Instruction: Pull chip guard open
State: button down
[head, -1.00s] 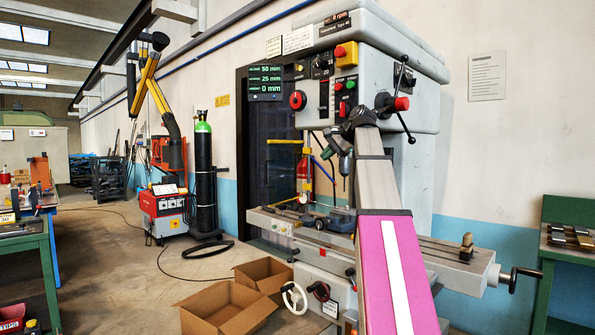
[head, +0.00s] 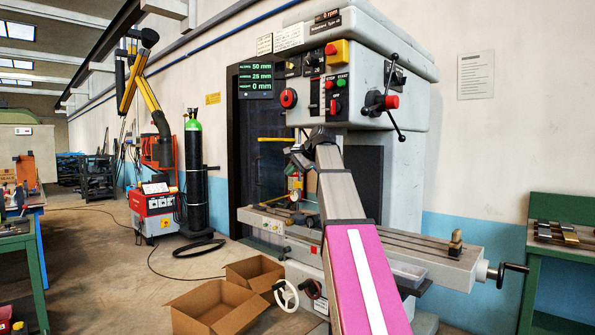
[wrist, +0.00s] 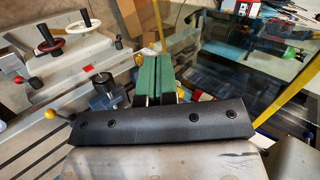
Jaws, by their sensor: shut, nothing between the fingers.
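The milling machine's chip guard (head: 276,139) appears as a see-through panel with yellow edging, left of the machine's head. Much of it is hard to make out behind my arm. In the wrist view a yellow edge strip (wrist: 283,83) slants down at the right, beside glassy panes. My gripper (head: 297,158) is beneath the machine head, close to the guard in the picture; contact cannot be told. In the wrist view its green fingers (wrist: 152,62) lie side by side, shut and empty, apart from the yellow strip.
The slotted machine table (head: 425,252) extends right to a crank. Handwheels (head: 286,295) and open cardboard boxes (head: 218,307) are low in front. A red welding unit (head: 157,210) and gas cylinder (head: 194,175) stand left. A green bench (head: 560,235) is at right; floor at left is open.

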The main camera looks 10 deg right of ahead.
aim_at(263, 169)
jog(key=shift+w+a, duration=0.1)
jog(key=shift+a, duration=0.05)
jog(key=w+a+m, duration=0.1)
jog(key=w+a, duration=0.1)
jog(key=a, duration=0.1)
jog(key=w+a+m+t+h, duration=0.1)
jog(key=w+a, duration=0.1)
jog(key=a, duration=0.1)
jog(key=w+a+m+h, duration=0.1)
jog(key=w+a, duration=0.1)
jog(key=a, duration=0.1)
jog(key=shift+a+t, duration=0.1)
jog(key=shift+t, duration=0.2)
